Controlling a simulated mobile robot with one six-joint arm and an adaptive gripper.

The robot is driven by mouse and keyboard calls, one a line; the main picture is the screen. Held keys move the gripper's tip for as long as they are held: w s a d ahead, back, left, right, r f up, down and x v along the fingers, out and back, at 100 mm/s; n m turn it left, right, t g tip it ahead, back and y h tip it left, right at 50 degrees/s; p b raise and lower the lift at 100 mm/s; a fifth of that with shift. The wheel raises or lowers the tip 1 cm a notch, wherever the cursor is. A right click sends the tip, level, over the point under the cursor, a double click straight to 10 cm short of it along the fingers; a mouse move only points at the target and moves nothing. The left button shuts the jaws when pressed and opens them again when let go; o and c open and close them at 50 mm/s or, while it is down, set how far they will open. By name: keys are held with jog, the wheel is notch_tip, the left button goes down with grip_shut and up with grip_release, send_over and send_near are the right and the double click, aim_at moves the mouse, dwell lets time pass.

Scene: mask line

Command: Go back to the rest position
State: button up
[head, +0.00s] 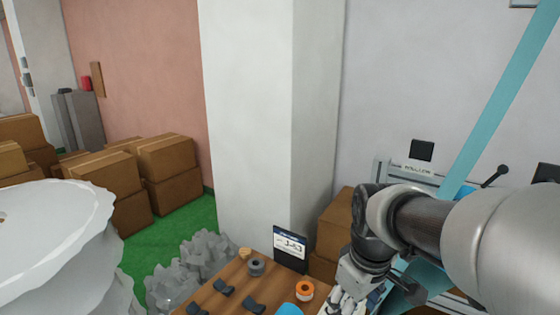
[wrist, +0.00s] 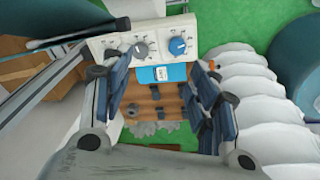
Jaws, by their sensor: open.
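My gripper (head: 345,300) is at the lower right of the head view, pointing down over the right side of a wooden table (head: 240,275). In the wrist view its two dark finger pads stand wide apart, and the gripper (wrist: 163,88) is open with nothing between the pads. The wooden table (wrist: 150,103) shows below and beyond them. My arm reaches in from the right edge of the head view.
The table holds an orange roll (head: 305,290), a grey roll (head: 256,267), several dark pieces and a small sign (head: 290,248). A white panel with knobs (wrist: 125,43) lies close by. White pleated material (head: 60,225) is at left; cardboard boxes (head: 165,155) stand behind.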

jog(key=s+f+m+t+b, duration=0.1)
jog(key=s+m+b, duration=0.1)
jog(key=s, duration=0.6)
jog(key=s+f+m+t+b, duration=0.1)
jog(key=s+m, duration=0.3)
jog(key=s, duration=0.4)
jog(key=shift+s+f+m+t+b, duration=0.25)
jog(key=shift+s+m+t+b, duration=0.05)
jog(key=shift+s+b, duration=0.1)
jog(key=shift+c, duration=0.5)
